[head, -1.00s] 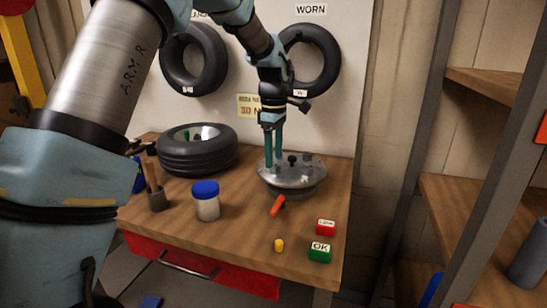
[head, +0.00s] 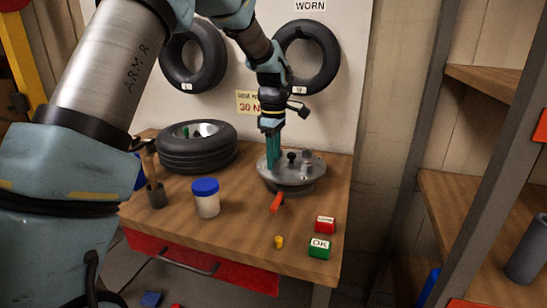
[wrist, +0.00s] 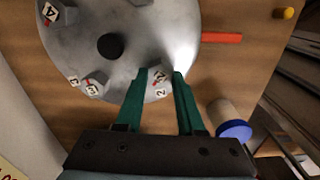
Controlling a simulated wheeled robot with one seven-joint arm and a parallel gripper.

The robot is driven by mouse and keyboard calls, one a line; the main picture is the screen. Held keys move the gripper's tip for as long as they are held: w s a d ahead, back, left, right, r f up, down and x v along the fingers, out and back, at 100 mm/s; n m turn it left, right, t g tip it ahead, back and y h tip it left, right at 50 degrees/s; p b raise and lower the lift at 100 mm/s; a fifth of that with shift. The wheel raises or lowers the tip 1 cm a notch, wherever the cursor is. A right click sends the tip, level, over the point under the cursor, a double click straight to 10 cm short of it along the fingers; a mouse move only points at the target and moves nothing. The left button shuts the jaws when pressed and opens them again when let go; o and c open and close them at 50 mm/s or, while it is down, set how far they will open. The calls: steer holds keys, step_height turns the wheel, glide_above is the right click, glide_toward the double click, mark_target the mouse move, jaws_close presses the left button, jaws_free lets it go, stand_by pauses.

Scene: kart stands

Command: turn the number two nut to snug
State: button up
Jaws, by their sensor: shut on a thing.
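The grey metal hub plate (head: 300,180) sits on the wooden bench, with several nuts around a dark centre post. My gripper (head: 274,164) points down at the left side of the plate. In the wrist view my gripper (wrist: 159,76) has its green fingers on either side of the number two nut (wrist: 158,82), shut on it. White tags marked 2 show between the fingertips; the fingers partly hide the nut. The number three nut (wrist: 95,84) and number four nut (wrist: 60,14) stand apart from the fingers. How tight the nut is cannot be seen.
An orange-red handle (head: 277,203) lies in front of the plate. A blue-lidded jar (head: 206,199), a tyre (head: 197,158), a yellow cap (head: 279,242), a red block (head: 325,224) and a green OK block (head: 319,248) are on the bench. Shelves stand right.

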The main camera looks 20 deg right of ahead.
jaws_close()
steer(key=shift+m, duration=0.4)
steer(key=m+p, duration=0.1)
steer(key=m, duration=0.4)
steer(key=shift+d+m, duration=0.1)
steer(key=shift+m, duration=0.3)
steer(key=m+p, duration=0.1)
steer(key=m, duration=0.6)
steer(key=shift+d, duration=0.1)
steer(key=m+p, duration=0.1)
steer(key=m, duration=0.5)
steer(key=shift+m, duration=0.3)
steer(key=m+p, duration=0.1)
steer(key=m, duration=0.5)
steer(key=shift+s+d, duration=0.1)
steer(key=shift+m, duration=0.3)
